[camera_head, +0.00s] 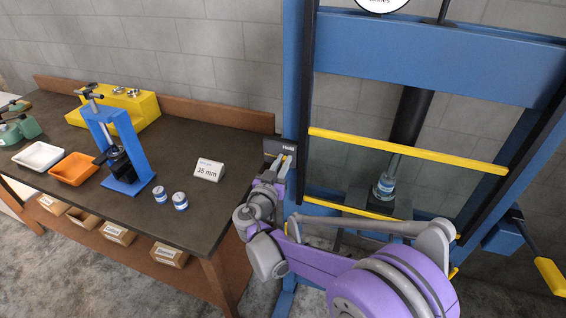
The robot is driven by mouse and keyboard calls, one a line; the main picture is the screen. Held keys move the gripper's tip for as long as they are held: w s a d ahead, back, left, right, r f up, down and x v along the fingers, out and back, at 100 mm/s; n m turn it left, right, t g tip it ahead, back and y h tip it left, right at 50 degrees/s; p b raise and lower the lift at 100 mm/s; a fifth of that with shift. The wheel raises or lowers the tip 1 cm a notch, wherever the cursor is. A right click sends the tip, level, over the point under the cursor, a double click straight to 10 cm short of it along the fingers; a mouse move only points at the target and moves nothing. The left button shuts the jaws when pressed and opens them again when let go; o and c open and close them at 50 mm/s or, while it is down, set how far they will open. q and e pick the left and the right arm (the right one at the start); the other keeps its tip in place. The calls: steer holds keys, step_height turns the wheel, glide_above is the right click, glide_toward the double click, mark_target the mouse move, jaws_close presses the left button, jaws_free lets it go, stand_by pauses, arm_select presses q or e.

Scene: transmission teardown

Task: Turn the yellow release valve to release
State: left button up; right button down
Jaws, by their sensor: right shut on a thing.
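The blue press (299,70) fills the right of the head view. A dark plate with a small white label (287,147) sits on its left post; the label seems to read "Hold". A small yellow part, the release valve (289,154), shows just below the label, mostly hidden by my right gripper (284,168). My right gripper is shut on the valve, its arm reaching up from the lower right. The valve's exact angle is too small to tell. My left gripper is not in view.
A dark workbench (130,215) stands left, with a blue hand press (122,150), a yellow block (140,103), orange (73,169) and white trays, and a "35 mm" card (209,169). Yellow guard bars (410,150) cross the press. A yellow-ended lever (550,275) juts out at right.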

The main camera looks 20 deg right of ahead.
steer(key=n, duration=0.3)
steer(key=shift+w+a+n, duration=0.2)
steer(key=shift+a+n, duration=0.1)
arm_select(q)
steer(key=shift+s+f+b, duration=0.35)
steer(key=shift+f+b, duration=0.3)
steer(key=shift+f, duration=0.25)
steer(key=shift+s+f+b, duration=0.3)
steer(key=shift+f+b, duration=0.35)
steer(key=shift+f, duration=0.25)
arm_select(e)
steer(key=shift+w+a+f+n, duration=0.1)
steer(key=shift+a+f+n, duration=0.2)
steer(key=shift+n, duration=1.95)
steer(key=shift+w+a+f+n, duration=0.15)
steer(key=shift+f+n, duration=0.25)
steer(key=shift+n, duration=1.9)
steer(key=shift+w+a+f+n, duration=0.1)
steer(key=shift+f+n, duration=0.25)
steer(key=shift+n, duration=1.9)
steer(key=c, duration=0.8)
jaws_free()
steer(key=shift+c, duration=0.2)
